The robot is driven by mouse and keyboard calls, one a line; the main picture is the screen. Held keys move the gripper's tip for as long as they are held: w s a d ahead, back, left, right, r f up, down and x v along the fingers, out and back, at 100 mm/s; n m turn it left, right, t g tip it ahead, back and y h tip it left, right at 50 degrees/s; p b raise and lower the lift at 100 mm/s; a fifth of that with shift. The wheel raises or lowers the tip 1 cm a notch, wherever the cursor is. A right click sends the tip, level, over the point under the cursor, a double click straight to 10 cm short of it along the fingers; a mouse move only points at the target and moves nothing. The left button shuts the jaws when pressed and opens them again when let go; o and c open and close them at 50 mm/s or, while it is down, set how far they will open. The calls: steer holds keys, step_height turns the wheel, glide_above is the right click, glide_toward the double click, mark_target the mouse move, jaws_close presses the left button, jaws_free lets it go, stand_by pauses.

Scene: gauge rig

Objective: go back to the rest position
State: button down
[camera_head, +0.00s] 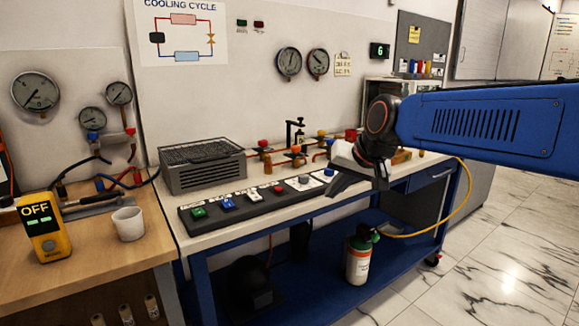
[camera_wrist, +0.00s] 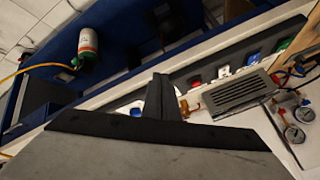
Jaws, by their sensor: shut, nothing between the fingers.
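My gripper (camera_head: 343,184) is at the end of my blue arm, which reaches in from the right. It hangs above the right end of the black switch panel (camera_head: 240,207) on the rig bench. In the wrist view my gripper (camera_wrist: 161,84) shows as dark fingers close together, with nothing seen between them. The fingers look apart from the panel, though the exact gap is hard to tell. My arm hides part of the bench's right side.
A grey finned unit (camera_head: 203,168) and valves stand behind the panel. A white cup (camera_head: 128,223) and a yellow meter (camera_head: 45,228) sit on the wooden table at left. A gas bottle (camera_head: 358,262) stands on the blue lower shelf (camera_head: 320,287). The marble floor (camera_head: 500,250) at right is clear.

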steer(key=s+d+f+h, duration=0.1)
steer(key=s+d+f, duration=0.4)
steer(key=s, duration=0.4)
steer(key=s+d+f+g+h, duration=0.1)
steer(key=s+d+f, duration=0.5)
steer(key=s, duration=0.3)
steer(key=s+d+f+h, duration=0.1)
steer(key=s+d+f, duration=0.5)
steer(key=s, duration=0.3)
steer(key=shift+s+d+n+g+h, duration=0.3)
steer(key=shift+d+g+h, duration=0.1)
steer(key=shift+d, duration=0.15)
